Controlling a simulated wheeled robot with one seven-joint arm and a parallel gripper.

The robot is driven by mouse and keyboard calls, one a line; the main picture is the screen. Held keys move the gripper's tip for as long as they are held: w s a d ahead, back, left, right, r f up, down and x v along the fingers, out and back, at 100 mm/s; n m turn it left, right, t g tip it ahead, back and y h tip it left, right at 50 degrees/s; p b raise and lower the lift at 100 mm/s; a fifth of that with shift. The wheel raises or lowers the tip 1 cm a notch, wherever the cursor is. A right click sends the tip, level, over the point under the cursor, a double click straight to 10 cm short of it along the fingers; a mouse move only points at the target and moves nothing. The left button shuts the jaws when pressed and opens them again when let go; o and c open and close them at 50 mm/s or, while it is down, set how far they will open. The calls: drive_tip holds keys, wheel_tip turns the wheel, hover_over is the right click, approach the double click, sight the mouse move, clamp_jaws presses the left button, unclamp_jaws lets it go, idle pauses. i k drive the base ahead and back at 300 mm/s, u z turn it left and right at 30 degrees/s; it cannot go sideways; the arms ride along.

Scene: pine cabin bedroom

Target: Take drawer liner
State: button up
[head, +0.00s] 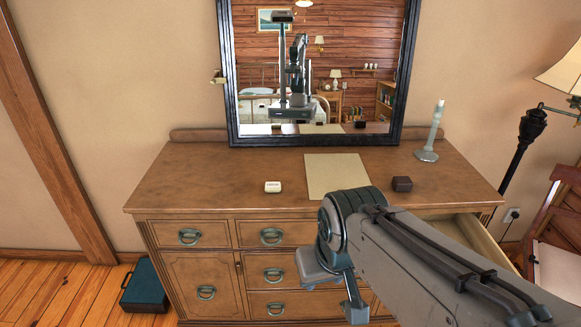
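A flat tan sheet (337,174), which looks like the drawer liner, lies on top of the wooden dresser (225,175), below the mirror. My arm covers its lower right corner. An open drawer (474,232) shows at the dresser's upper right; my arm hides most of its inside. My gripper (334,290) hangs in front of the dresser's middle drawers, nearer to me than the sheet and apart from it. Its two fingers look spread, with nothing seen between them.
A candlestick (429,143) stands near the mirror (318,75). A teal case (145,287) is on the floor at left. A chair (556,225) and lamp (532,128) crowd the right.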

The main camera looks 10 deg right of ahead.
sight(326, 172)
drive_tip(key=u, duration=0.2)
drive_tip(key=i, duration=0.55)
drive_tip(key=z, duration=0.5)
drive_tip(key=i, duration=0.6)
drive_tip(key=z, duration=0.7)
